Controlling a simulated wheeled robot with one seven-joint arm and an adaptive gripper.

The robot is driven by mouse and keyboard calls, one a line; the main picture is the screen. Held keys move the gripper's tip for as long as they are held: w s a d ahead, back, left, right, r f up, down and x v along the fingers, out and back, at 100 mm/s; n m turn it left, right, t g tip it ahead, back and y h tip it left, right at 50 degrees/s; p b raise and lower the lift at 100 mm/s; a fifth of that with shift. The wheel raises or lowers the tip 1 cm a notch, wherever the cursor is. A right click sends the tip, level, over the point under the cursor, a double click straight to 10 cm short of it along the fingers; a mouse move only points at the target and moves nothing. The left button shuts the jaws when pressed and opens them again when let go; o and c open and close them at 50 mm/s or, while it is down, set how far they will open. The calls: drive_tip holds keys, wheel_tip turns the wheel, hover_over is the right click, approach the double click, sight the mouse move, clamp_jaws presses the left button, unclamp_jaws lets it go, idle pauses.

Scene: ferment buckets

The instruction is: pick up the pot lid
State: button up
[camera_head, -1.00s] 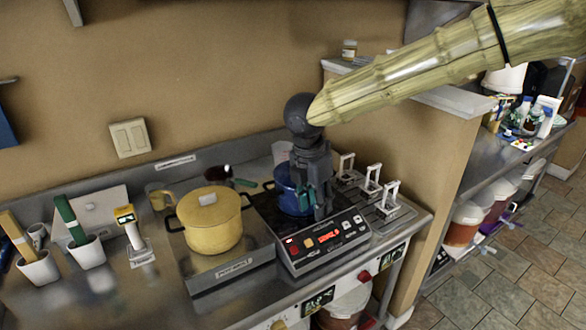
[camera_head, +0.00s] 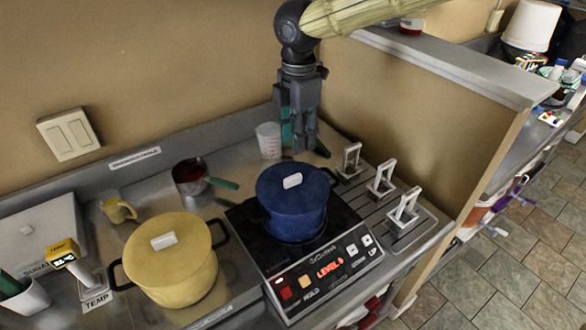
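Two lidded pots are in view. The blue pot (camera_head: 293,222) sits on the black cooktop, and its blue lid (camera_head: 272,180) has a white handle (camera_head: 292,181). The yellow pot (camera_head: 180,286) stands to the left, and its yellow lid (camera_head: 145,247) also has a white handle (camera_head: 163,241). Both lids rest on their pots. My gripper (camera_head: 300,148) points down, just above and behind the blue pot in the picture, apart from its handle. It appears empty. Its fingers are seen nearly edge-on, so I cannot tell how far apart they are.
A control panel (camera_head: 329,267) fronts the cooktop. White-handled fixtures (camera_head: 381,180) stand to its right. A measuring cup (camera_head: 268,141) and a small saucepan (camera_head: 189,177) are at the back. A ledged partition (camera_head: 440,68) rises on the right.

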drive_tip(key=p, duration=0.1)
hover_over(293, 177)
drive_tip(key=s, duration=0.1)
drive_tip(key=f, duration=0.3)
drive_tip(key=shift+s+d, duration=0.2)
drive_tip(key=shift+d, duration=0.1)
drive_tip(key=w+f, duration=0.1)
drive_tip(key=f+p, duration=0.1)
drive_tip(key=w+f+p, duration=0.1)
drive_tip(key=f, duration=0.1)
drive_tip(key=shift+w+a+f, duration=0.1)
drive_tip(key=shift+w+a, duration=0.2)
drive_tip(key=shift+w, duration=0.05)
drive_tip(key=shift+s+a+f+p, duration=0.1)
drive_tip(key=shift+s+f+p, duration=0.3)
drive_tip(key=shift+f, duration=0.35)
drive_tip(key=shift+s+f, duration=0.15)
drive_tip(key=shift+s, duration=0.4)
drive_tip(key=shift+w+f, duration=0.35)
drive_tip(key=shift+w, duration=0.25)
drive_tip(key=shift+c, duration=1.2)
drive_tip(key=shift+s+r, duration=0.15)
drive_tip(key=shift+s, duration=0.15)
clamp_jaws()
